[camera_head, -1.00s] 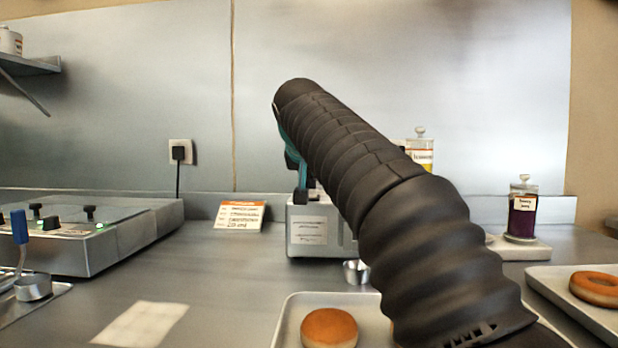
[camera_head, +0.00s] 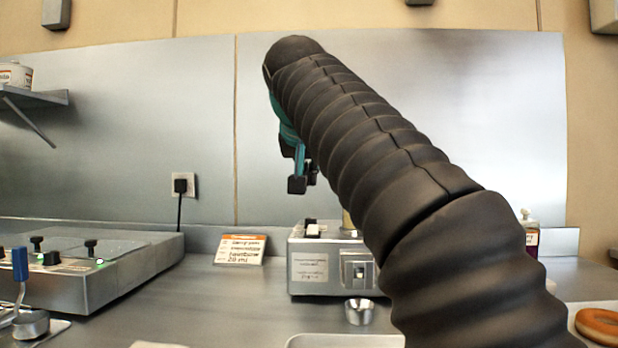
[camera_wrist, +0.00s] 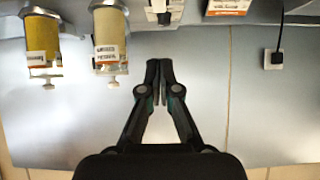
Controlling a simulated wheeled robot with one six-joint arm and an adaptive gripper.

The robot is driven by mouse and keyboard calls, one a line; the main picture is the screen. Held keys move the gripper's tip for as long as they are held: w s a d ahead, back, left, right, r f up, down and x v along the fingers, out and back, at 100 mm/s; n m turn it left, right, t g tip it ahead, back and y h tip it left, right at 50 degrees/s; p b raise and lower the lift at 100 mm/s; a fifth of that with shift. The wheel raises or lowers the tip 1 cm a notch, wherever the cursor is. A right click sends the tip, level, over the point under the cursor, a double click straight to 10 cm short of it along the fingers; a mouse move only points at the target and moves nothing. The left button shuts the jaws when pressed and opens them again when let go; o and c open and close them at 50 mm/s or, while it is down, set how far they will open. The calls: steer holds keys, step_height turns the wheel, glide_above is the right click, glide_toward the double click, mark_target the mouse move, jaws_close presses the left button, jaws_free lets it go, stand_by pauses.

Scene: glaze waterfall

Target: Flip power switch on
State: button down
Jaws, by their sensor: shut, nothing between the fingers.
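A grey metal box (camera_head: 305,272) stands on the counter near the middle, with a label on its front. A small switch plate (camera_head: 359,270) shows on the front's right side; its on or off position is too small to tell. My gripper (camera_head: 302,186) hangs above the box, apart from it, in front of the steel wall panel. In the wrist view my gripper's fingers (camera_wrist: 159,78) are together and empty, and part of the box (camera_wrist: 163,10) shows at the top edge beyond them. My arm hides the area right of the box.
A small metal cup (camera_head: 359,311) stands before the box. A label card (camera_head: 240,250) leans left of it. A machine (camera_head: 130,275) with black knobs and a green light is at left. A plugged outlet (camera_head: 182,186) is on the wall. A doughnut (camera_head: 598,326) lies at right.

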steer(key=shift+w+d+r, duration=0.1)
steer(key=shift+w+r, duration=0.1)
steer(key=shift+w, duration=0.45)
glide_above(313, 229)
steer(key=f, duration=0.6)
steer(key=shift+s, duration=0.3)
steer(key=shift+w+f+b, duration=0.15)
steer(key=shift+f+b, duration=0.4)
steer(key=shift+f, duration=0.25)
steer(key=shift+w+f+b, duration=0.15)
steer(key=shift+f+b, duration=0.25)
steer(key=shift+f, duration=0.65)
